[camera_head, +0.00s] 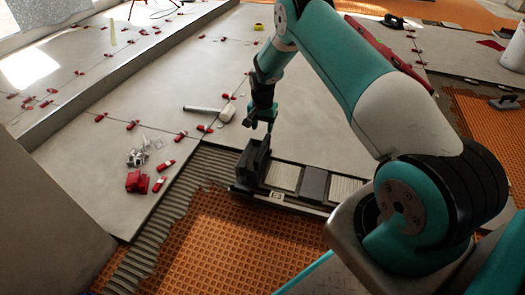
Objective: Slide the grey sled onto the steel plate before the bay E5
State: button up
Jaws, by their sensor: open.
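A dark grey block with raised upright sides, which appears to be the grey sled (253,162), stands at the left end of a low dark rail on the floor. My gripper (261,125) points down just above it, jaws open; I cannot tell whether the fingers touch it. Right of the sled, the rail carries a pale ribbed pad, a flat dark grey plate (314,184), probably the steel plate, and another pale pad. A small white label (277,196) sits on the rail's front edge; its text is too small to read.
Orange studded matting (225,245) and grey combed adhesive lie in front of the rail. Large grey tiles (110,165) with red clips spread behind and left. A white-headed mallet (226,113), red wedges (137,181) and loose clips lie on them. My arm covers the right side.

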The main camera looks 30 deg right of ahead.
aim_at(263, 147)
notch_tip(263, 147, down, 10)
jog(key=b, duration=0.4)
jog(key=shift+f, duration=0.15)
jog(key=shift+c, duration=0.2)
grip_shut()
